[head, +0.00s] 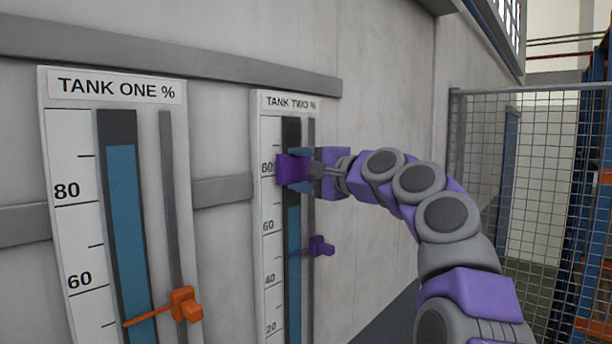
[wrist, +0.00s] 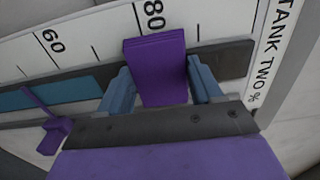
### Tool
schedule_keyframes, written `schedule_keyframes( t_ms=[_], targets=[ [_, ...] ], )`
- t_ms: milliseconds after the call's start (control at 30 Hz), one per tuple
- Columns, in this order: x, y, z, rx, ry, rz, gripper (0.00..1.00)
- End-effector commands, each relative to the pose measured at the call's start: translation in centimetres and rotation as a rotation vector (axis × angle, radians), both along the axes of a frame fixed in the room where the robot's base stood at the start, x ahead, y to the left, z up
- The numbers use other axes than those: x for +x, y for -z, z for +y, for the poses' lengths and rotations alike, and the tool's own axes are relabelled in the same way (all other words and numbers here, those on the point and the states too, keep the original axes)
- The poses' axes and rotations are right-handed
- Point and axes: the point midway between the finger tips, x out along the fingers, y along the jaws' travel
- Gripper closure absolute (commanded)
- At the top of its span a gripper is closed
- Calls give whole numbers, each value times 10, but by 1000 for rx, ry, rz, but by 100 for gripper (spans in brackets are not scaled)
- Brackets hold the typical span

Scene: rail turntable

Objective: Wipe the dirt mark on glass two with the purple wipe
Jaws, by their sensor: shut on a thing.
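The tank two gauge (head: 271,205) is a tall white panel on the wall, with a dark glass strip and a blue column. My gripper (head: 305,170) is shut on the purple wipe (head: 289,169) and holds it at the glass near the 80 mark. In the wrist view the purple wipe (wrist: 157,70) sits between the blue fingers of my gripper (wrist: 160,85), over the dark part of the strip above the blue column (wrist: 60,92). I cannot tell whether the wipe touches the glass. No dirt mark shows; the wipe and gripper cover part of the glass.
A purple pointer (head: 319,246) sits on the tank two gauge below my gripper. The tank one gauge (head: 75,130), with an orange pointer (head: 184,304), stands to the left. A grey rail (head: 180,62) runs above both. A mesh fence (head: 530,180) stands at the right.

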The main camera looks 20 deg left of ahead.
Motion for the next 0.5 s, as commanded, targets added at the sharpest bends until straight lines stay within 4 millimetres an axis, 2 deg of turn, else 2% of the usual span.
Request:
schedule_keyframes(
  t_ms=[167,500],
  targets=[
    [-11,1,6,1,1,-1,60],
    [-11,-9,8,-1,1,0,60]
  ],
)
